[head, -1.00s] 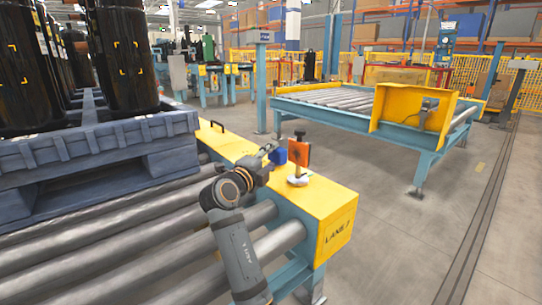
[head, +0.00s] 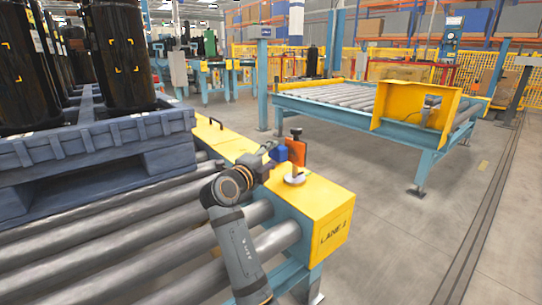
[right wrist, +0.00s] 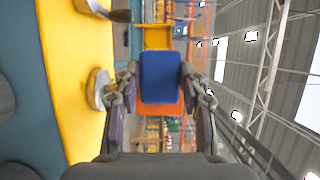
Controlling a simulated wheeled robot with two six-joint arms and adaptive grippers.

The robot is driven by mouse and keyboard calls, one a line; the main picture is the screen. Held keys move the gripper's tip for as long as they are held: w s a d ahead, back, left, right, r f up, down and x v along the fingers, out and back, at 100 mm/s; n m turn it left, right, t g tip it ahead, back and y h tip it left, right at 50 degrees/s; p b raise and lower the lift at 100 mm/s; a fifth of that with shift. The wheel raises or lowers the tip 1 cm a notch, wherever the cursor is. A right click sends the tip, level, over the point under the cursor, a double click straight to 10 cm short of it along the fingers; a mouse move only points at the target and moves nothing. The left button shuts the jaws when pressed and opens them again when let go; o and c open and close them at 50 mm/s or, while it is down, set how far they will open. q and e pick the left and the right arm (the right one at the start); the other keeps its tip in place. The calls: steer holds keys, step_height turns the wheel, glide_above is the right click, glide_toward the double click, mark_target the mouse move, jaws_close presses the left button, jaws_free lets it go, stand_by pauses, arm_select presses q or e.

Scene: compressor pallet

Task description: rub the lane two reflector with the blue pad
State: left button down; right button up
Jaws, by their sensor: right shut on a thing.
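The orange reflector (head: 297,151) stands upright on a short post with a round pale base (head: 294,179), on the yellow end cover of the near conveyor. My right gripper (head: 270,160) is shut on the blue pad (head: 279,154), just left of the reflector's face. In the right wrist view the blue pad (right wrist: 160,75) sits between the two fingers and covers most of the orange reflector (right wrist: 160,108) behind it. Whether pad and reflector touch cannot be told. My left gripper is not in view.
The yellow cover (head: 325,203) carries a lane label, its number hard to read, and a black handle. A blue-grey pallet (head: 95,150) with black cylinders rests on the rollers at left. Another roller conveyor (head: 330,97) stands behind. Floor at right is clear.

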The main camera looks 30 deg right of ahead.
mark_target(286, 155)
steer(key=shift+d, duration=0.75)
steer(key=shift+s+f+b, duration=0.15)
steer(key=shift+s+b, duration=0.65)
steer(key=shift+s, duration=0.85)
steer(key=shift+s+d+b, duration=0.25)
steer(key=shift+s+b, duration=0.5)
steer(key=shift+s, duration=0.95)
steer(key=shift+b, duration=0.45)
steer(key=shift+w+a+r+b, duration=0.1)
steer(key=shift+w+r+b, duration=0.1)
steer(key=shift+w, duration=0.65)
steer(key=shift+w+r+b, duration=0.1)
steer(key=shift+w+b, duration=0.1)
steer(key=shift+w, duration=0.65)
